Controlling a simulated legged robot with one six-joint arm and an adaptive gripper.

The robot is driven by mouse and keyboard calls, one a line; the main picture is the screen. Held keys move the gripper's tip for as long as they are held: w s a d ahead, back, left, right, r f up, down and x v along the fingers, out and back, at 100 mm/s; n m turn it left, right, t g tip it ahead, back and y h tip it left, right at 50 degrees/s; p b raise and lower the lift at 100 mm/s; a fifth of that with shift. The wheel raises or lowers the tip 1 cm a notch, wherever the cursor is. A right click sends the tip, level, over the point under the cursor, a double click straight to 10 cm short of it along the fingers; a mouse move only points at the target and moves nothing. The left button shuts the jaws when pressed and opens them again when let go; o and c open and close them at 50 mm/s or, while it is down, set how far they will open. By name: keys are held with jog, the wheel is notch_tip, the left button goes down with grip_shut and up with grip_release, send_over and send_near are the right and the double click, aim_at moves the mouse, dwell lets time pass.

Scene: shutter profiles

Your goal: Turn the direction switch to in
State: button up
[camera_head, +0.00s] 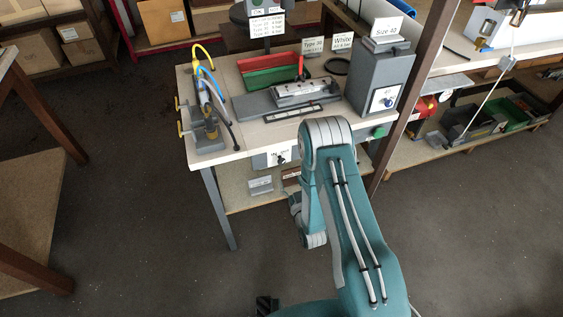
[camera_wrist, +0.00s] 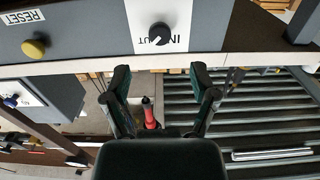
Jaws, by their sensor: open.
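The direction switch (camera_wrist: 160,33) is a round black knob on a white plate, on a grey panel at the top of the wrist view. The knob partly covers the plate's IN and OUT lettering. A pale mark shows on its lower left; I cannot tell clearly which word it points to. My gripper (camera_wrist: 160,74) is open and empty, its two dark fingers apart just below the switch in the picture and not touching it. In the head view my gripper is not clearly seen past my teal arm.
A yellow button (camera_wrist: 34,48) by a RESET label sits left of the switch. Grey rollers (camera_wrist: 270,105) fill the lower right of the wrist view. In the head view, a workbench (camera_head: 215,165) holds a grey box (camera_head: 378,85) and a clamped fixture; open floor lies left.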

aim_at(282, 163)
jog(key=x, duration=0.9)
jog(key=shift+w, duration=0.1)
grip_shut()
